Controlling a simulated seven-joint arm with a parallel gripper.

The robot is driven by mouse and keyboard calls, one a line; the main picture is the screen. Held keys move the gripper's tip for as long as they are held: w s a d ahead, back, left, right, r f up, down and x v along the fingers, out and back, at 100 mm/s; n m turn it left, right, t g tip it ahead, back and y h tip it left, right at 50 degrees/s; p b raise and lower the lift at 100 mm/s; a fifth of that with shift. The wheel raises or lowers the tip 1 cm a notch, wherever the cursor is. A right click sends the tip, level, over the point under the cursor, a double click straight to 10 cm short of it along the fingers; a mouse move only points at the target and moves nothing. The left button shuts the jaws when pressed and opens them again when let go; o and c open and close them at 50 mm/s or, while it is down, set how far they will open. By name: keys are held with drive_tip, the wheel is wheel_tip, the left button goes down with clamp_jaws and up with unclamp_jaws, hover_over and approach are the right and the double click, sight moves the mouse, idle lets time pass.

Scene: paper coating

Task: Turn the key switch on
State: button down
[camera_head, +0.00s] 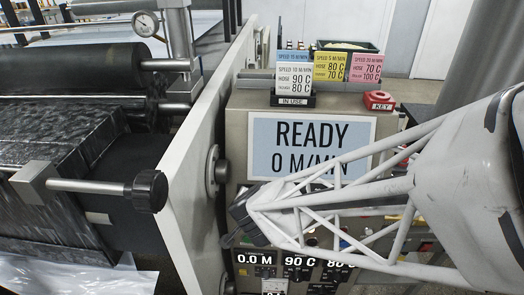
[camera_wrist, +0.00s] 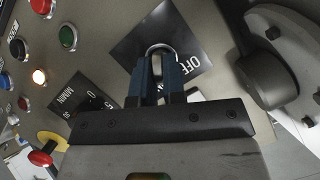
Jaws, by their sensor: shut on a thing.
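In the wrist view, the key switch has a black square plate (camera_wrist: 138,38) with the word OFF in white on its right side. A metal key (camera_wrist: 160,46) with a rounded loop stands at the middle of the plate. My gripper (camera_wrist: 161,62) has its blue fingers closed around the key. The fingers hide the lower part of the key and some of the plate, so I cannot tell the key's angle well. In the head view, my gripper is at the left end of the white lattice arm, in front of the control panel, and its fingertips and the key switch are hard to see.
The READY 0 M/MIN screen (camera_head: 310,146) is above my gripper. A red KEY holder (camera_head: 379,100) stands at the panel's top right. A large round grey part (camera_wrist: 280,78) is close on the right in the wrist view. Coloured buttons (camera_wrist: 68,37) are at left.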

drive_tip(key=shift+m+y, duration=0.3)
drive_tip(key=shift+m, duration=0.7)
drive_tip(key=c, duration=1.2)
unclamp_jaws()
drive_tip(key=shift+s+d, duration=0.1)
drive_tip(key=v, duration=0.7)
drive_tip(key=shift+s, duration=0.2)
drive_tip(key=shift+s+d+r, duration=0.1)
drive_tip(key=shift+d, duration=0.05)
drive_tip(key=shift+r, duration=0.15)
